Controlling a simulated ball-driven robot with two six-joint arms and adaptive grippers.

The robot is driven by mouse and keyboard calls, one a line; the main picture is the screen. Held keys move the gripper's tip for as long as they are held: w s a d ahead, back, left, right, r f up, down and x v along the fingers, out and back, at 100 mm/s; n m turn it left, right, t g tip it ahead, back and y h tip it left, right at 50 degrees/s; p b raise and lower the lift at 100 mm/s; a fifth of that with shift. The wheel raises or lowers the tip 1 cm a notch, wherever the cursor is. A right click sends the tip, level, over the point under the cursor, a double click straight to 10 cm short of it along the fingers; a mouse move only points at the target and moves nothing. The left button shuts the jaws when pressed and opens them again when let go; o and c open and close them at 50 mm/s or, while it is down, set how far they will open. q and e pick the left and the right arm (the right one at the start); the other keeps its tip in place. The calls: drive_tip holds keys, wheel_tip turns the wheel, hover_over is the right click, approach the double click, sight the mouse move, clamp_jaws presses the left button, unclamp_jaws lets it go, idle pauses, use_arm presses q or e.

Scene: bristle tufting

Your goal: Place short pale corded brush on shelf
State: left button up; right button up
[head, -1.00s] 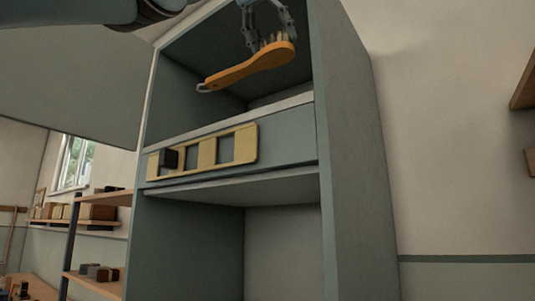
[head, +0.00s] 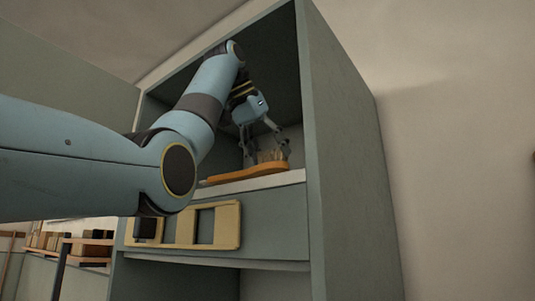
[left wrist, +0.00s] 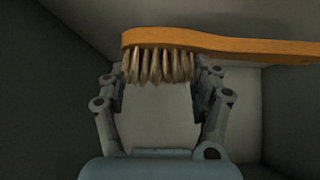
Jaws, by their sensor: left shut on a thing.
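The brush (head: 248,174) has an orange-brown wooden body and pale bristles that point up; its handle runs to the left. It is at the upper shelf (head: 262,184), just above or on the pale front edge; I cannot tell whether it touches. My left gripper (head: 264,150) reaches down into the upper compartment and is shut on the brush at the bristle end. In the left wrist view the fingers (left wrist: 163,92) stand on both sides of the bristles, and the brush (left wrist: 215,42) spans to the right. My forearm hides part of the compartment's left side. My right gripper is out of view.
The cabinet's right side wall (head: 350,150) stands close to the gripper. A yellow frame with openings (head: 185,231) is on the front below the shelf edge. A lower shelf rack with boxes (head: 90,245) stands at the far left.

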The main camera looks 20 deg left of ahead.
sight(267, 170)
use_arm(q)
drive_tip(key=f, duration=0.1)
drive_tip(key=w+f, duration=0.1)
drive_tip(key=a+f+p, duration=0.1)
drive_tip(key=f, duration=0.1)
drive_tip(key=shift+w, duration=0.25)
drive_tip(key=shift+d+f, duration=0.1)
drive_tip(key=shift+f, duration=0.6)
drive_tip(key=o, duration=1.2)
drive_tip(key=shift+s, duration=0.1)
